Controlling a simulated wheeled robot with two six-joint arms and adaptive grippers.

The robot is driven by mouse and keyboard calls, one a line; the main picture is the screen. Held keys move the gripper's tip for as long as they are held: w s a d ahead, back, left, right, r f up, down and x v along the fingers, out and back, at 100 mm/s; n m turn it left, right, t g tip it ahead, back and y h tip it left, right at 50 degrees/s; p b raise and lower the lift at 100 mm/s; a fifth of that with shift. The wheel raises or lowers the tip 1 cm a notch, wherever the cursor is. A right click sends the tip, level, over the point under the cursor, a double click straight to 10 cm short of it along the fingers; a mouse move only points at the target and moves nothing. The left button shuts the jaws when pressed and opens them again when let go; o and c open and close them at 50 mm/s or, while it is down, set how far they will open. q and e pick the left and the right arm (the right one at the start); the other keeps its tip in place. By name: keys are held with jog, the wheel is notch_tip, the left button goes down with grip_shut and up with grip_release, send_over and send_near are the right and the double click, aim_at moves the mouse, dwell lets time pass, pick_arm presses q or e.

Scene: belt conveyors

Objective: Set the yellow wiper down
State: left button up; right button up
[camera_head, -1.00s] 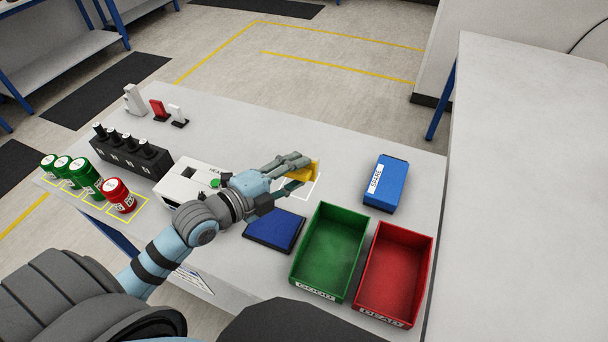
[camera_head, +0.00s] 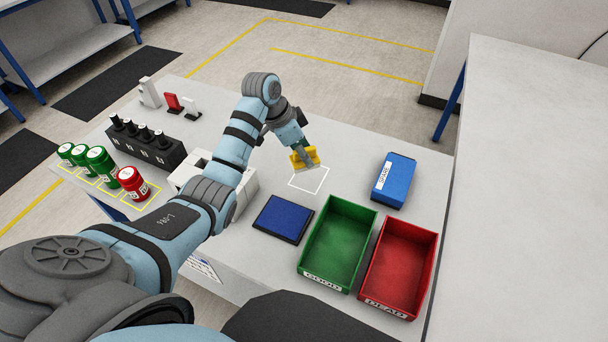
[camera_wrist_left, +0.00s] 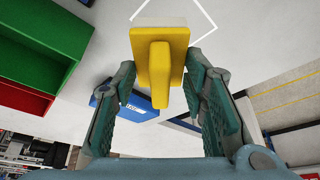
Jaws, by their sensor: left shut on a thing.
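The yellow wiper (camera_head: 306,160) is in my left gripper (camera_head: 301,149), near the middle of the bench. My left gripper points down and is shut on it. In the left wrist view the wiper (camera_wrist_left: 160,60) shows its yellow back and grip between the two fingers (camera_wrist_left: 161,92), with a pale pad edge at its far end. A white square outline (camera_head: 309,191) is marked on the bench under and just in front of the wiper. Whether the wiper touches the bench is hard to tell. My right gripper is not in view.
A blue pad (camera_head: 283,220), a green bin (camera_head: 337,245), a red bin (camera_head: 397,268) and a blue spare box (camera_head: 394,181) stand to the front and right. A white device (camera_head: 190,174) is partly behind my left arm. Jars (camera_head: 132,183) and a black rack (camera_head: 147,150) stand left.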

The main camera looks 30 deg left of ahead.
aim_at(293, 158)
pick_arm(q)
notch_tip(293, 158, down, 9)
jog(key=shift+r+b, duration=0.1)
jog(key=shift+b, duration=0.3)
jog(key=o, duration=1)
jog(key=shift+w, duration=0.15)
jog(key=shift+o, duration=0.2)
jog(key=p+v, duration=0.1)
jog(key=v, duration=1.1)
jog(key=shift+r, duration=0.1)
